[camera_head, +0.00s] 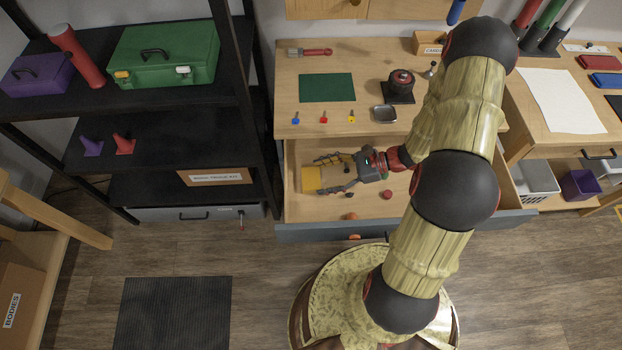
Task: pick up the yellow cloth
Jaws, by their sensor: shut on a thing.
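The yellow cloth (310,179) shows as a small yellow patch at the left side of the open drawer (430,211) under the workbench. My gripper (321,175) reaches into the drawer from the right, with its fingers pointing left. Its fingers are shut on the cloth at their tips, one on the upper side and one on the lower side. Whether the cloth is clear of the drawer floor I cannot tell. My arm hides the right part of the drawer.
A red round piece (387,194) and an orange-brown piece (351,216) lie in the drawer. Above it, the bench top holds a green mat (327,87), small keys, a metal dish (384,114) and a dark spool-like device (400,82). A black shelf (170,95) stands left.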

